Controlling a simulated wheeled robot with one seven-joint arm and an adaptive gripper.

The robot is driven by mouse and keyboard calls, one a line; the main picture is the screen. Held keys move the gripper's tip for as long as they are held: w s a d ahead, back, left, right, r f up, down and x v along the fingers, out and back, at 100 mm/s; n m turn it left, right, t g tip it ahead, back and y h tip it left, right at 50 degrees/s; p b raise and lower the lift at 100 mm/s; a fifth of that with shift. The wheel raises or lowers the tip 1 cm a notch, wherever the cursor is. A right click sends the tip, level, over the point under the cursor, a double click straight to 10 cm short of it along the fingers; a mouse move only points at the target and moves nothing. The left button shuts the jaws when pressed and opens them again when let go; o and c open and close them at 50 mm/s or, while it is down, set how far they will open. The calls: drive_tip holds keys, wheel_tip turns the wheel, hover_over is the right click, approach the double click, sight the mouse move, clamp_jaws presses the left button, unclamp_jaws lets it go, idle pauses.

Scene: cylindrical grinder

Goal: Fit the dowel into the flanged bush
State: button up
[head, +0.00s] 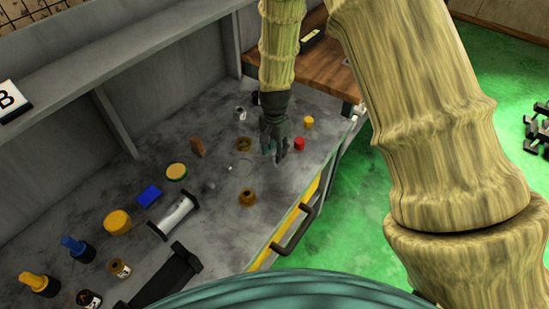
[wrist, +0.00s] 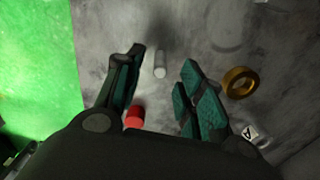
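My gripper (head: 278,156) reaches down over the workbench. In the wrist view my gripper (wrist: 163,57) has its two fingers well apart. A small pale grey cylinder, which looks like the dowel (wrist: 160,65), shows in the gap between the fingertips, and I see no finger touching it. In the head view it is hidden or too small to make out by the gripper. A brass ring-shaped part (wrist: 239,82) lies right of the fingers. The head view shows two brass bushes, one left of my gripper (head: 244,145) and one nearer (head: 247,197); I cannot tell which is the flanged bush.
A red cylinder (head: 299,144) stands close to my gripper, also in the wrist view (wrist: 133,117). A yellow cylinder (head: 308,122) is beyond it. Several other parts, including a blue block (head: 148,195), cover the bench's left. A drawer handle (head: 293,230) juts from the front edge.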

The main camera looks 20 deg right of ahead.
drive_tip(key=shift+f, duration=0.7)
clamp_jaws()
drive_tip(key=shift+r, duration=0.2)
